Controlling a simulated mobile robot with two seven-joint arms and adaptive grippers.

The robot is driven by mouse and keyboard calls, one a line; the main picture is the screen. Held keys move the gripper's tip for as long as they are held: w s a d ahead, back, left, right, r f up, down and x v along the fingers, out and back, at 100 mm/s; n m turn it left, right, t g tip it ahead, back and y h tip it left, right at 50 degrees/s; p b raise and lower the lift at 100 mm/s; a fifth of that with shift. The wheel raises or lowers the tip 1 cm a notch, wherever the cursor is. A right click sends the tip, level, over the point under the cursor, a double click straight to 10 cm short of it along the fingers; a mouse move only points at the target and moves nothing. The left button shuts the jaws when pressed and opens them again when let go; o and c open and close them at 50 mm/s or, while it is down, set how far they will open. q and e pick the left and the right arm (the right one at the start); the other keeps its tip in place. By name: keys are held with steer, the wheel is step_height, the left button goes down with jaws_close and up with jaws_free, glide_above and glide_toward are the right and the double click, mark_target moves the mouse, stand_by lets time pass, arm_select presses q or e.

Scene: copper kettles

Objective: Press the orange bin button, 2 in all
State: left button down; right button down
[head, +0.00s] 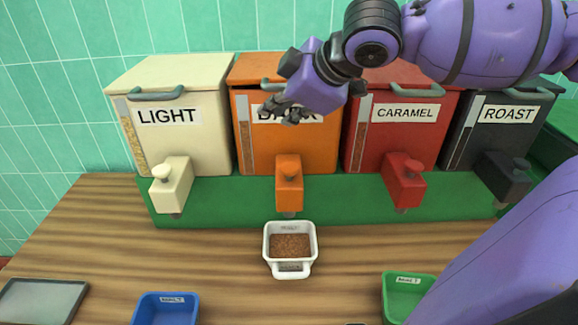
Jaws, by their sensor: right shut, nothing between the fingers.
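The orange bin (255,150) stands second from the left in a row of bins; its label is partly hidden by my right gripper. Its orange button (288,164) sits on top of the orange spout at the bin's front. A white cup (291,227) with brown grains in it stands on the table just below that spout. My right gripper (279,112) is shut and empty. It shows in front of the orange bin's label, above the button in the picture and apart from it. My left gripper is not in view.
A cream LIGHT bin (190,140), a red CARAMEL bin (400,145) and a dark ROAST bin (490,135) flank it on a green stand (235,205). In front lie a blue tray (166,308), a green tray (405,290) and a grey plate (42,302). Wood left of the cup is clear.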

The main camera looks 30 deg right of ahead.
mark_target(282, 170)
steer(key=shift+f, duration=0.15)
